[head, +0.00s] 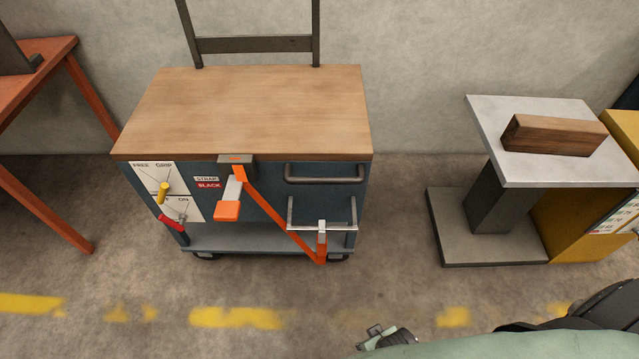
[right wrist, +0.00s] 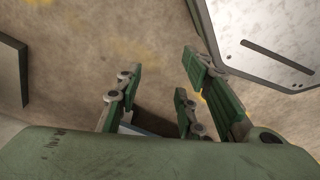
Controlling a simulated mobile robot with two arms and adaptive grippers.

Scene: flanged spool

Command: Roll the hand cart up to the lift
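The hand cart (head: 240,110) is a blue cabinet with a wooden top, standing on castors near the wall. Its left front carries a FREE/GRIP plate with a yellow lever (head: 162,192) and a lower plate marked ON with a red lever (head: 171,223). The likely lift (head: 480,130), a grey plate on a post and base, stands apart to the right. My right gripper (right wrist: 160,78) is open and empty; part shows at the head view's bottom edge. My left gripper is out of view.
A wooden block (head: 553,135) lies on the grey plate. A yellow cabinet (head: 575,220) adjoins it. An orange-legged table (head: 45,75) stands at the left. Concrete floor between cart and grey base is clear; worn yellow markings (head: 237,317) cross the front.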

